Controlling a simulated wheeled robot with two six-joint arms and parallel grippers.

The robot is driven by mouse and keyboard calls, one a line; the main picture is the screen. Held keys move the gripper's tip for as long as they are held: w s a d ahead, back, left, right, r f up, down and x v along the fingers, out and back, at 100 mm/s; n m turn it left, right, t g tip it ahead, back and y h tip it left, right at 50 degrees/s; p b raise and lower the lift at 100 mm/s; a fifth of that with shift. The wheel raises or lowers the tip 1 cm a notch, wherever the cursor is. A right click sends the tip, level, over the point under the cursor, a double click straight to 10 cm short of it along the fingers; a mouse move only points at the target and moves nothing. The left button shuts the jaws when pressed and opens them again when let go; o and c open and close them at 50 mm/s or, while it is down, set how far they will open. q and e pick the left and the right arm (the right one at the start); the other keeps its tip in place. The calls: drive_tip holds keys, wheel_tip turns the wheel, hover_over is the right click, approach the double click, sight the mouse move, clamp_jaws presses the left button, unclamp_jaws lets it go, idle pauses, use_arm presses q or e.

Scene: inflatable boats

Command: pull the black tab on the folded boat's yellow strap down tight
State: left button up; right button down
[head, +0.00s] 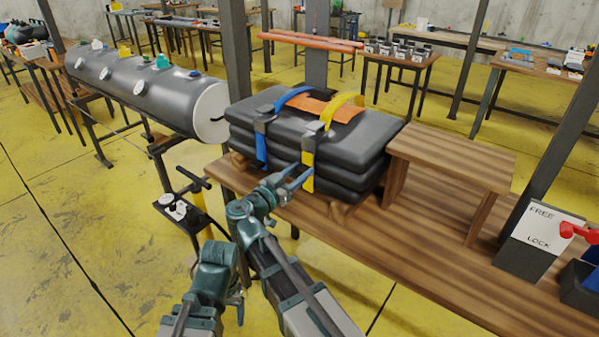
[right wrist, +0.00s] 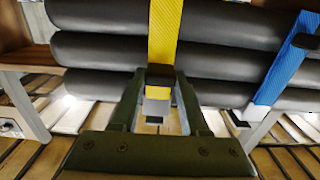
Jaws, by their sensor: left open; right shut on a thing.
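The folded boat (head: 345,150) is a stack of dark grey rolls on a wooden table. Its yellow strap (head: 308,172) runs over the top, through a grey buckle, and hangs down the front. My left gripper (head: 238,300) is low at the front, open, away from the boat and partly hidden by my arms.
A blue strap (head: 261,150) hangs left of the yellow one, close to my right gripper. A wooden stand (head: 450,158) is right of the boat. A FREE/LOCK board (head: 540,240) with a red handle is further right.

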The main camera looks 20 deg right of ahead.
wheel_tip(320, 180, down, 6)
drive_tip(key=b, duration=0.5)
drive_tip(key=shift+c, duration=2)
unclamp_jaws()
